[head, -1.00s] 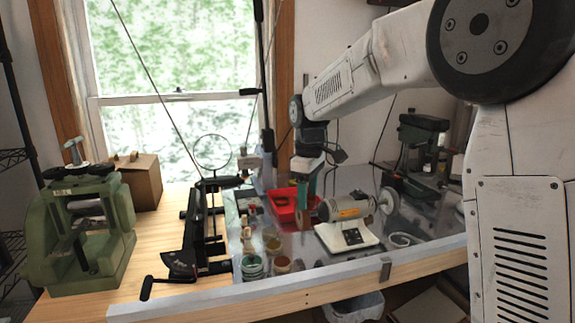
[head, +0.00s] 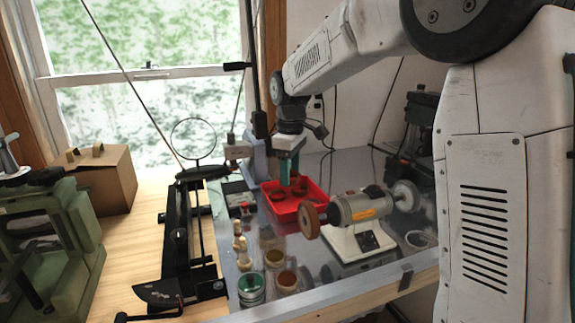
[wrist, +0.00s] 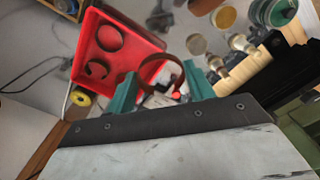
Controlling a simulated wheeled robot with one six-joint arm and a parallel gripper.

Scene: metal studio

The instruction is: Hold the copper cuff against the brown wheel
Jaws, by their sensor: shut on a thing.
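My gripper (head: 289,166) is shut on a copper cuff (wrist: 181,72), a thin open ring that shows between the teal fingers in the wrist view. In the head view the fingers point down over the red tray, and the held cuff is hard to make out there. The brown wheel (head: 309,220) is on the left end of the bench grinder (head: 360,208). My gripper is above and behind the wheel, apart from it. I cannot pick out the wheel in the wrist view.
The red tray (head: 283,216) holds other copper rings, also visible in the wrist view (wrist: 85,75). A pale wheel (head: 407,195) is on the grinder's right end. Jars (head: 251,288) stand at the front. A black stand with a ring lens (head: 193,138) is on the left.

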